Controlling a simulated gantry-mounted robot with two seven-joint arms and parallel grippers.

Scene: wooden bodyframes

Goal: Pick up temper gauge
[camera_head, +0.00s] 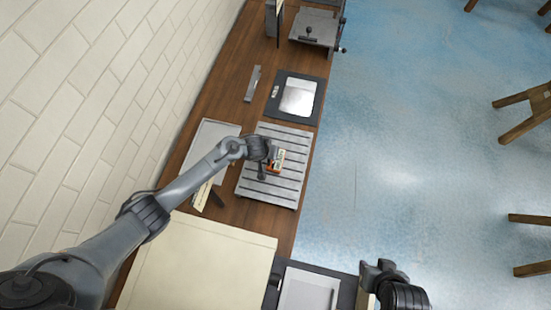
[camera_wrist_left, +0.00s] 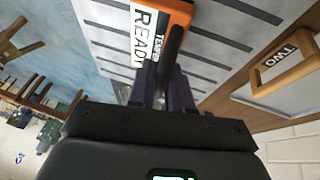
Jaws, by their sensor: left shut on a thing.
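The temper gauge (camera_wrist_left: 178,10) is an orange piece with a white label reading "TEMPER READY" in the left wrist view. It also shows small in the head view (camera_head: 274,168), over the grey slatted plate (camera_head: 266,192). My left gripper (camera_wrist_left: 163,75) is shut on its dark handle-like part. In the head view, my left gripper (camera_head: 266,160) is at the gauge's left side and hides part of it. I cannot tell whether the gauge touches the plate. My right gripper (camera_head: 384,271) is at the bottom right, over the floor side; its fingers are unclear.
A wooden bench (camera_head: 222,92) runs along the white brick wall. A tray (camera_head: 216,128) lies left of the slatted plate, and a dark pad (camera_head: 313,113) with a shiny sheet lies beyond. A cream board (camera_head: 200,262) is in front. Wooden stools stand on the blue floor.

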